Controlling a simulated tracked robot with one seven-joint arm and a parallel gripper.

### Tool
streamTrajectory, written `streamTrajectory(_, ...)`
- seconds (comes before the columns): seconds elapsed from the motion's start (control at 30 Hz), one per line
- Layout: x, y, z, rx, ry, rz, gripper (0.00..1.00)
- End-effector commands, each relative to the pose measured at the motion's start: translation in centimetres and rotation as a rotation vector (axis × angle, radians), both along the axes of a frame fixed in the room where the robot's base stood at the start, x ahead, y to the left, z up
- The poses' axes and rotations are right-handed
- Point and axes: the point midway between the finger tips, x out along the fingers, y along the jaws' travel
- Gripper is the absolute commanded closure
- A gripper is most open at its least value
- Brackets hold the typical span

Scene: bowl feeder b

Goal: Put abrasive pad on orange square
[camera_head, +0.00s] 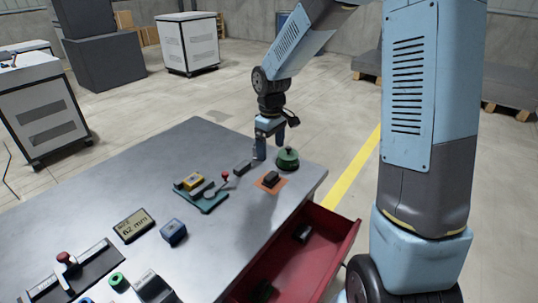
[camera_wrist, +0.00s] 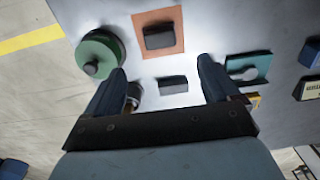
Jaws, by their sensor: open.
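The orange square (camera_head: 268,190) lies on the grey table near its right corner; it also shows at the top of the wrist view (camera_wrist: 179,30). A dark block (camera_head: 271,179), likely the abrasive pad, rests on it, inside the orange border in the wrist view (camera_wrist: 158,37). A second dark grey block (camera_head: 242,167) lies on bare table; in the wrist view (camera_wrist: 173,84) it appears between my fingers. I cannot tell for certain which block is the pad. My gripper (camera_head: 260,153) is open and empty, pointing down above the table's far edge; both fingers show in the wrist view (camera_wrist: 162,68).
A green round object with a knob (camera_head: 287,158) stands close right of my gripper. A small metal cylinder (camera_wrist: 133,95) is beside the left finger. A red drawer (camera_head: 325,255) is open at the front, with dark items inside.

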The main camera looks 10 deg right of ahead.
Motion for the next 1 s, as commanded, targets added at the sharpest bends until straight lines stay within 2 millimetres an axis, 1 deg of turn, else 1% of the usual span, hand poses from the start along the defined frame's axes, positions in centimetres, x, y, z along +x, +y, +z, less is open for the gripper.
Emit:
streamTrajectory(0.23, -0.2, -0.2, 0.9, -0.004, -0.008, -0.008, 0.11)
streamTrajectory(0.37, -1.1, -1.2, 2.8, -0.017, -0.038, -0.049, 0.11)
streamTrajectory(0.57, -4.0, -3.7, 7.5, -0.041, -0.115, -0.164, 0.11)
streamTrajectory(0.7, -6.5, -5.4, 10.6, -0.043, -0.171, -0.251, 0.11)
streamTrajectory(0.87, -9.7, -7.3, 13.6, -0.033, -0.232, -0.351, 0.11)
streamTrajectory(1.0, -12.7, -8.7, 15.9, -0.011, -0.286, -0.437, 0.11)
